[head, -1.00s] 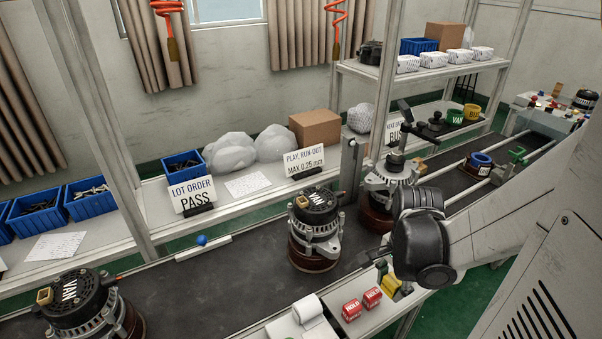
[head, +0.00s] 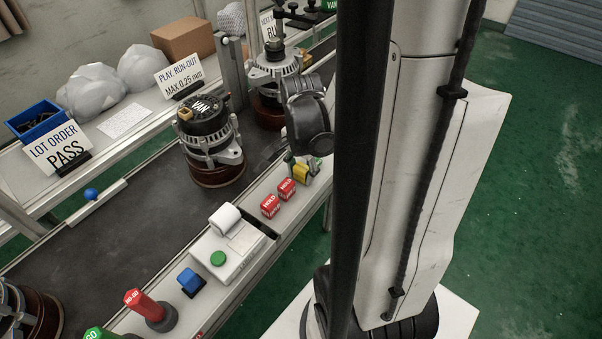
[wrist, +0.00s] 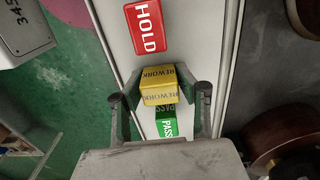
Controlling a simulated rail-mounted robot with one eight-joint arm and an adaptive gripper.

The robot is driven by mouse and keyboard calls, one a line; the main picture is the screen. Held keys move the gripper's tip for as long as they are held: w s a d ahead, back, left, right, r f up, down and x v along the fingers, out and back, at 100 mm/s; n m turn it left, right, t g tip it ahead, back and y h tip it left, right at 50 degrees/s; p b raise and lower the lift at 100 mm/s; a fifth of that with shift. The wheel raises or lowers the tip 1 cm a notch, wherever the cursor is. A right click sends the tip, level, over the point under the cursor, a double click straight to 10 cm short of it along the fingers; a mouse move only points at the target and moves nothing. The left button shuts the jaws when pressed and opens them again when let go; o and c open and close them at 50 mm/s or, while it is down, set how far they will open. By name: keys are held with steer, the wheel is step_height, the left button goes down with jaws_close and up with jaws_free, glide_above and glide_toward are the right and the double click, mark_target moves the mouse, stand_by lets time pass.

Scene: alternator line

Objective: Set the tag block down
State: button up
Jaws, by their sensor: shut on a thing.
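My gripper (head: 303,163) points down over the strip along the belt's near side. It is shut on the yellow REWORK block (wrist: 158,85), which sits between its fingertips in the wrist view (wrist: 160,97). The yellow block also shows under my wrist in the head view (head: 300,174). I cannot tell whether its underside touches the strip. A green PASS block (wrist: 166,127) is close beside it, partly covered by it. A red HOLD block (wrist: 147,27) lies apart above it in the wrist view. Two red HOLD blocks (head: 270,205) (head: 286,188) stand on the strip in the head view.
An alternator (head: 208,140) marked VAN stands on the dark belt (head: 130,220), another (head: 268,80) behind it. A printer-like box (head: 230,245), a blue block (head: 190,280) and a red NO-GO gauge (head: 148,308) are along the near strip. Bare strip lies beside the HOLD blocks.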

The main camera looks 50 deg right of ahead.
mark_target(301, 168)
steer(key=shift+f, duration=0.1)
steer(key=shift+f, duration=0.15)
steer(key=o, duration=1.1)
steer(key=shift+c, duration=0.2)
step_height(301, 168, up, 12)
steer(key=p, duration=0.3)
steer(key=shift+r, duration=0.25)
steer(key=shift+s+a, duration=0.1)
steer(key=shift+a, duration=0.05)
